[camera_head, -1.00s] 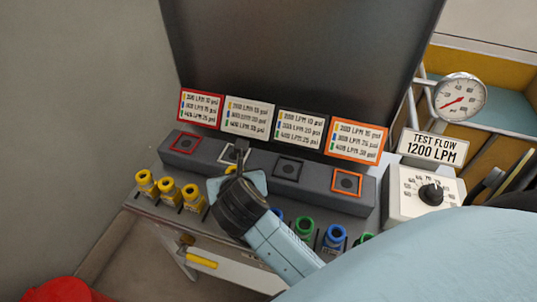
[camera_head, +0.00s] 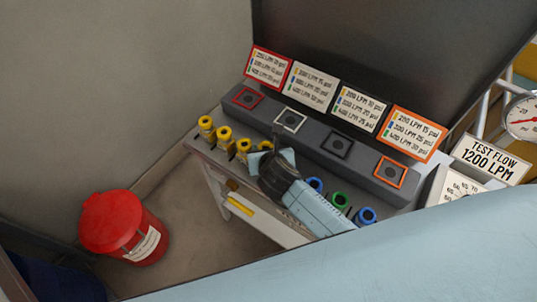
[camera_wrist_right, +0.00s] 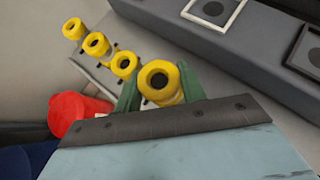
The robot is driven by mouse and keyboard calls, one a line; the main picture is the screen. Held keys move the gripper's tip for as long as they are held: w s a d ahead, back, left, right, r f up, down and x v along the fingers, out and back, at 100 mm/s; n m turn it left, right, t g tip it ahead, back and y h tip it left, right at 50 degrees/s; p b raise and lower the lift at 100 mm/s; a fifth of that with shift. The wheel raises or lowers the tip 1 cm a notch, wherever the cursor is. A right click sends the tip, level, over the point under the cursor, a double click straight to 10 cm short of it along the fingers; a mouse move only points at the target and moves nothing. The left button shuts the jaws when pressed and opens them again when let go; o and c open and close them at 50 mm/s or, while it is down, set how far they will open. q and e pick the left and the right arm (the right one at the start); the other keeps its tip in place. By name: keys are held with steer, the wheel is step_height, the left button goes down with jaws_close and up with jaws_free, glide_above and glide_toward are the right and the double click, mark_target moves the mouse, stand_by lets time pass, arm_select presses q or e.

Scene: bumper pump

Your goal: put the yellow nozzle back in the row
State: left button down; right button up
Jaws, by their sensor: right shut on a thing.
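The yellow nozzle (camera_wrist_right: 160,82) is held between the green fingers of my right gripper (camera_wrist_right: 160,90) in the right wrist view. My right gripper (camera_head: 266,154) is shut on it, and only part of the nozzle's yellow top (camera_head: 265,146) shows in the head view. It is in line with three yellow nozzles (camera_head: 224,137) at the left of the row, beside the nearest one. Its lower end is hidden, so I cannot tell whether it touches the shelf. My left gripper is not in view.
Blue (camera_head: 315,184) and green nozzles (camera_head: 339,199) stand right of my gripper. Behind is a raised grey block with a red (camera_head: 247,98), white (camera_head: 290,120), black (camera_head: 336,145) and orange (camera_head: 390,172) framed square. A red bucket (camera_head: 120,228) stands on the floor, left.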

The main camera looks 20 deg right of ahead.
steer(key=shift+f+b, duration=0.35)
steer(key=shift+f, duration=1.5)
steer(key=shift+f, duration=0.15)
steer(key=o, duration=1.2)
steer(key=shift+r, duration=0.2)
steer(key=p+v, duration=0.1)
steer(key=v, duration=1.1)
